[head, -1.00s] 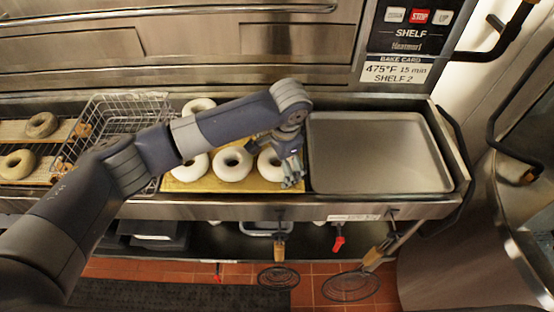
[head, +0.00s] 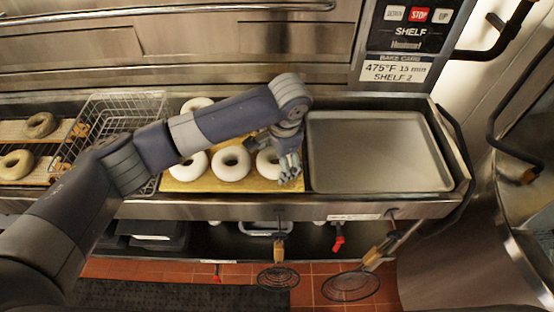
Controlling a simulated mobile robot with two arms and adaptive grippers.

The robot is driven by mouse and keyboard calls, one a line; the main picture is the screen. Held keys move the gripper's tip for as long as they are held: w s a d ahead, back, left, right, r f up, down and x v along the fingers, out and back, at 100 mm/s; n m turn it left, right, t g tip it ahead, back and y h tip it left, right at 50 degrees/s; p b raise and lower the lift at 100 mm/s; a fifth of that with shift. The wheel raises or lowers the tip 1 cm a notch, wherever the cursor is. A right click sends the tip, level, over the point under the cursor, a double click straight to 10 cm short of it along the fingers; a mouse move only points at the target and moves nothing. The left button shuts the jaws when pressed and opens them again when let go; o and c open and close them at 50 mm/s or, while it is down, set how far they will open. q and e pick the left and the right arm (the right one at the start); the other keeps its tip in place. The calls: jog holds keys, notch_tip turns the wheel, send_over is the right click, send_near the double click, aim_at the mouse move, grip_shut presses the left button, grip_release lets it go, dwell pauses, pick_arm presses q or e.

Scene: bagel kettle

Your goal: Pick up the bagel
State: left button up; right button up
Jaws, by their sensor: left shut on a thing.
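A white ring bagel (head: 262,167) lies at the right end of a yellow board on the counter. My left gripper (head: 289,174) comes down over its right side and is shut on that bagel's rim. The gripper's fingers hide the bagel's right edge. The bagel still appears at board level; I cannot tell whether it touches the board. More white bagels lie to its left, one in the middle (head: 232,174) and one at the left (head: 186,173), and another shows behind the arm (head: 197,104). My right gripper is not in view.
An empty grey tray (head: 380,185) sits right of the board. A wire basket (head: 125,103) stands to the left, partly behind my arm. Brown bagels (head: 40,125) lie on boards at the far left. Wire skimmers (head: 350,287) hang below the counter's front edge.

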pick_arm(q)
notch_tip(320, 180, up, 2)
jog(key=shift+w+r+b, duration=0.1)
jog(key=shift+r+b, duration=0.1)
jog(key=shift+b, duration=0.3)
jog(key=shift+c, duration=0.8)
jog(key=s+d+r+b, duration=0.1)
jog(key=s+d, duration=0.1)
jog(key=s, duration=0.5)
jog(key=s+d, duration=0.2)
jog(key=s, duration=0.6)
jog(key=shift+s+d+r+b, duration=0.2)
jog(key=shift+s+r+b, duration=0.1)
jog(key=shift+r+b, duration=0.05)
